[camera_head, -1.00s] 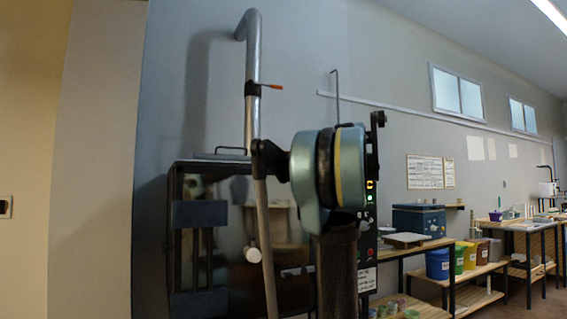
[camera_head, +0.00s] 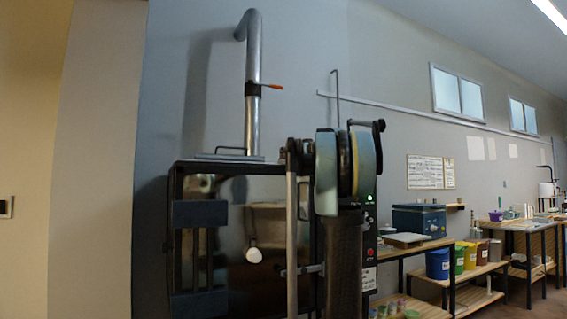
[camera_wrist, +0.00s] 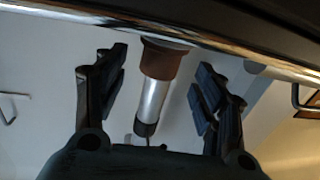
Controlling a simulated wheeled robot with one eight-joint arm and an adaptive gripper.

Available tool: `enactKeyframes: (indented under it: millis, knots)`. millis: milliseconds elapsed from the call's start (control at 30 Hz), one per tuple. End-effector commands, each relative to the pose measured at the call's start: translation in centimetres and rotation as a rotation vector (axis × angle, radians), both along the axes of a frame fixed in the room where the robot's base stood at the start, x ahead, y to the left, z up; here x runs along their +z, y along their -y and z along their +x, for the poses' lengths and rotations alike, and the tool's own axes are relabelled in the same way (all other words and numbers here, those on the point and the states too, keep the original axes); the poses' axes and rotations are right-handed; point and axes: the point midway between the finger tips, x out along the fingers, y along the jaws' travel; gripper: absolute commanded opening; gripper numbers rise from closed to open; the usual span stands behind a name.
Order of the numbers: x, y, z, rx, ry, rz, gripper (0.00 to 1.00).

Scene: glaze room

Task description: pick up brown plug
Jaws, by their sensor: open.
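In the wrist view a brown, tapered piece that looks like the brown plug (camera_wrist: 163,59) joins a silver cylinder (camera_wrist: 153,100) with a dark end. It shows between the spread fingers of my gripper (camera_wrist: 160,66). The gripper is open, and gaps show on both sides of the piece. I cannot tell how far beyond the fingertips it is.
A shiny edge (camera_wrist: 110,22) crosses the top of the wrist view, near the brown piece. A metal flue pipe (camera_head: 252,110) rises above the kiln. A pale round knob (camera_head: 253,254) shows on its front. Shelves with coloured bins (camera_head: 437,264) stand at right.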

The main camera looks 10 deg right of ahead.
Motion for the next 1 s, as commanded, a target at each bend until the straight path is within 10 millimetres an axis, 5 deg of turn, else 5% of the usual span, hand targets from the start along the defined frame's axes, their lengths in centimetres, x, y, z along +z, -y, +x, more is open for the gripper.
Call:
enactKeyframes:
  millis: [433, 700, 933, 1000]
  knots:
    - [0.2, -2.1, 4.2, 0.002, 0.0, 0.0, 0.64]
    - [0.2, -2.3, 4.6, 0.0, 0.0, 0.0, 0.64]
    - [0.2, -2.3, 4.6, 0.0, 0.0, 0.0, 0.14]
    - [0.2, -2.3, 4.6, 0.0, 0.0, 0.0, 0.14]
